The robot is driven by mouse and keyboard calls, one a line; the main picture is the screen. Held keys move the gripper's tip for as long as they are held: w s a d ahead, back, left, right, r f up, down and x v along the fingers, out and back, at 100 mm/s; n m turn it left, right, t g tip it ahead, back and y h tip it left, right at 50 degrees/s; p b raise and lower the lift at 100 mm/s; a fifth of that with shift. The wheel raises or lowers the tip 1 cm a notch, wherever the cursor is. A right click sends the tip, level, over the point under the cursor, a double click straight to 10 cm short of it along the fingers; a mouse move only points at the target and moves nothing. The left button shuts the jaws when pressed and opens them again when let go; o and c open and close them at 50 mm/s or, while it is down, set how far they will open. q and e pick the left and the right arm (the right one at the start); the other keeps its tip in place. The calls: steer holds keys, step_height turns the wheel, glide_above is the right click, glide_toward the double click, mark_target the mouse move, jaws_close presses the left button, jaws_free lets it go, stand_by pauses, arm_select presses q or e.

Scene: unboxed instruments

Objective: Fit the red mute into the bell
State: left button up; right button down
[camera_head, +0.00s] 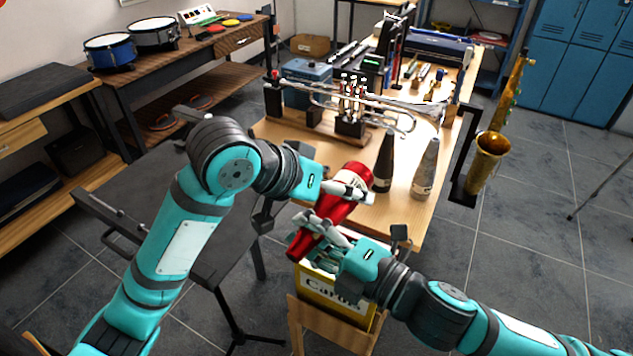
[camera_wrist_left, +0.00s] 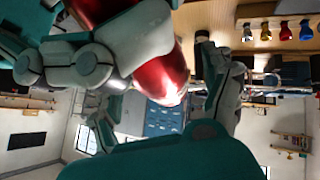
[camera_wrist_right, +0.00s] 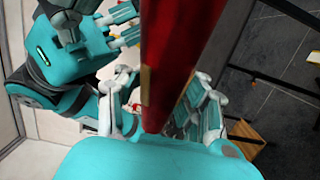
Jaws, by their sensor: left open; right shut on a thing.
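The red mute (camera_head: 338,211) is tilted in front of the table, its wide end up and to the right. My right gripper (camera_head: 320,232) is shut on its lower part; the mute also fills the middle of the right wrist view (camera_wrist_right: 168,60). My left gripper (camera_head: 350,190) is open, its fingers around or beside the mute's upper end; whether they touch is unclear. The left wrist view shows the mute (camera_wrist_left: 165,75) between the left fingers. A silvery trumpet (camera_head: 352,97) rests on a stand on the table. Its bell (camera_head: 437,112) appears at the right end, partly lost in glare.
A dark mute (camera_head: 384,162) and a grey mute (camera_head: 425,170) stand on the table (camera_head: 405,215) near its front edge. A yellow box (camera_head: 330,287) sits below my right gripper. A saxophone (camera_head: 488,155) hangs on the table's right. A black stand (camera_head: 150,210) is at left.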

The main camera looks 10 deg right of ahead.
arm_select(q)
steer(key=shift+x, duration=1.45)
steer(key=c, duration=1.4)
arm_select(e)
steer(key=c, duration=1.2)
jaws_free()
steer(key=o, duration=0.5)
